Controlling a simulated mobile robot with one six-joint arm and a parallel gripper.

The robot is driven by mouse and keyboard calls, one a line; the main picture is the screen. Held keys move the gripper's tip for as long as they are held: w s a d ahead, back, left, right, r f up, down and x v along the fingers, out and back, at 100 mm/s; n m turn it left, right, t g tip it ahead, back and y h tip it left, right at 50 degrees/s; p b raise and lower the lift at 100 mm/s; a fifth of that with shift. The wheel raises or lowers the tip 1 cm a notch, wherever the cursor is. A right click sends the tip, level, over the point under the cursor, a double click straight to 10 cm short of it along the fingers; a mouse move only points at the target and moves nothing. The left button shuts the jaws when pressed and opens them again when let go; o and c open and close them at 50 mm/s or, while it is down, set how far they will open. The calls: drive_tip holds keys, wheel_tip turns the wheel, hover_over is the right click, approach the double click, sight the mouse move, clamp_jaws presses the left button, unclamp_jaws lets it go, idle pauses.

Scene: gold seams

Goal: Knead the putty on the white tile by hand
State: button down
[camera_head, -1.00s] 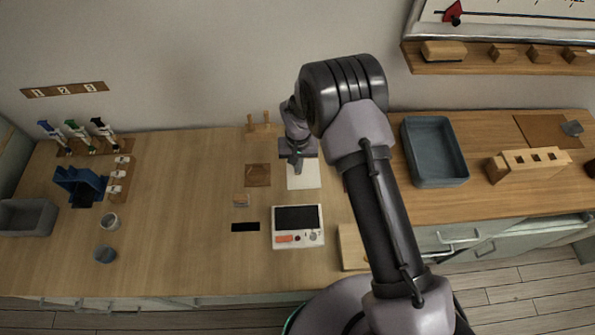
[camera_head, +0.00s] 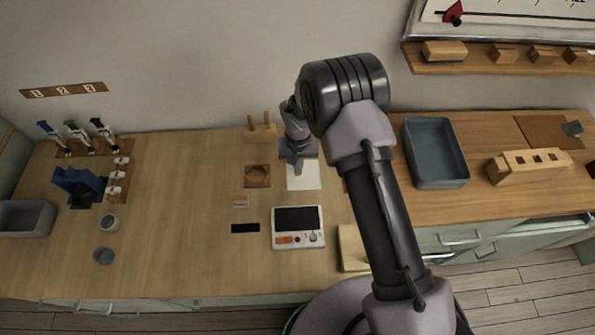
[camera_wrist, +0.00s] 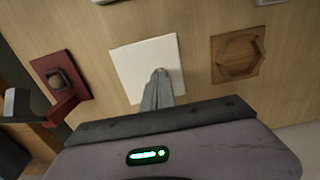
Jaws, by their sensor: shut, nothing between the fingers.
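The white tile (camera_head: 306,182) lies flat on the wooden bench, left of my arm in the head view. It also shows in the wrist view (camera_wrist: 133,62). My gripper (camera_head: 297,172) points down over the tile with its fingers shut. In the wrist view the fingertips (camera_wrist: 160,73) overlap the tile's lower right part; whether they touch it is unclear. I cannot make out the putty clearly; a small pale spot shows at the fingertips, and the fingers may hide more.
A wooden plate with a recess (camera_head: 257,184) lies left of the tile. A white device with a dark screen (camera_head: 298,241) stands in front. In the wrist view a red-brown square holder (camera_wrist: 82,88) lies left of the tile. A grey tray (camera_head: 436,180) is at the right.

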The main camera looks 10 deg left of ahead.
drive_tip(key=shift+r, duration=0.6)
drive_tip(key=shift+f, duration=0.25)
drive_tip(key=shift+f+b, duration=0.5)
drive_tip(key=shift+s+f+b, duration=0.1)
drive_tip(key=shift+b, duration=0.35)
idle(0.7)
drive_tip(key=shift+r+p, duration=0.3)
drive_tip(key=shift+r, duration=0.45)
drive_tip(key=shift+f, duration=0.1)
